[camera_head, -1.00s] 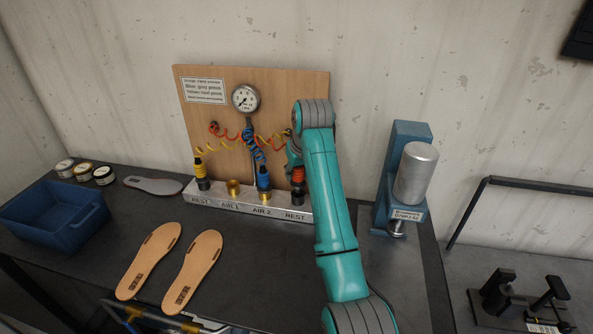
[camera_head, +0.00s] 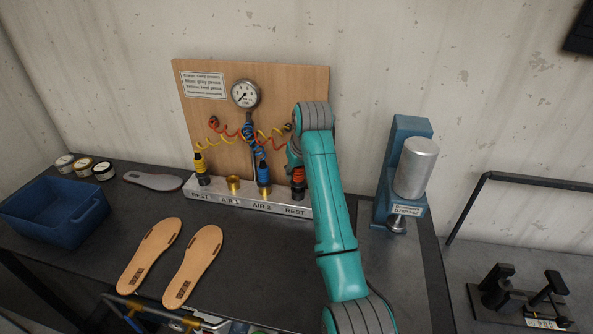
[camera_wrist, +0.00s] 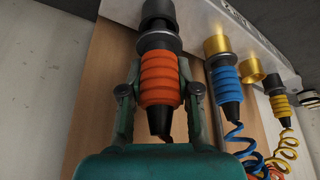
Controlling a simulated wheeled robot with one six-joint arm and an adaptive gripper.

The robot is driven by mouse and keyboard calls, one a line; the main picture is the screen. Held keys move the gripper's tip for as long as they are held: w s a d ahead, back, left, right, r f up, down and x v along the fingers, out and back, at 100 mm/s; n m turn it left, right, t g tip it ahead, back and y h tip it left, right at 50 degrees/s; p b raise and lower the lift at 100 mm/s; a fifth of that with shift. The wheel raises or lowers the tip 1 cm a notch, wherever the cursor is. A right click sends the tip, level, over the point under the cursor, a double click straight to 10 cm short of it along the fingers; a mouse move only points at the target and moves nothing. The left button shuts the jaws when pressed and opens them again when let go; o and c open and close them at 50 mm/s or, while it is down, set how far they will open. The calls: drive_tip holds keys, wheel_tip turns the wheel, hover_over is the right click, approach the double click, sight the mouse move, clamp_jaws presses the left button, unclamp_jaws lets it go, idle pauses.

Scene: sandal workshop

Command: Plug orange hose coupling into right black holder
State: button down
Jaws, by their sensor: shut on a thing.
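The orange hose coupling (camera_wrist: 159,78) is ribbed, with a dark collar and a black tail. My gripper (camera_wrist: 159,92) is shut on its body, one finger on each side. The coupling also shows in the head view (camera_head: 298,173), partly hidden by my arm. The right black holder (camera_head: 298,192) stands at the right end of the metal rail, by a REST label. The coupling is in line with this holder, and its collar end meets it in the wrist view (camera_wrist: 157,9). I cannot tell how deep it sits.
The blue coupling (camera_head: 263,172) stands in a gold socket close beside my gripper. An empty gold socket (camera_head: 233,184) and the yellow coupling (camera_head: 200,165) are farther left on the rail (camera_head: 248,202). Coiled hoses hang before the wooden board (camera_head: 290,85). A blue press (camera_head: 405,135) stands right.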

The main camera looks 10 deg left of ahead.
drive_tip(key=shift+f, duration=0.9)
drive_tip(key=c, duration=0.7)
unclamp_jaws()
drive_tip(key=shift+c, duration=0.2)
drive_tip(key=shift+r, duration=5.05)
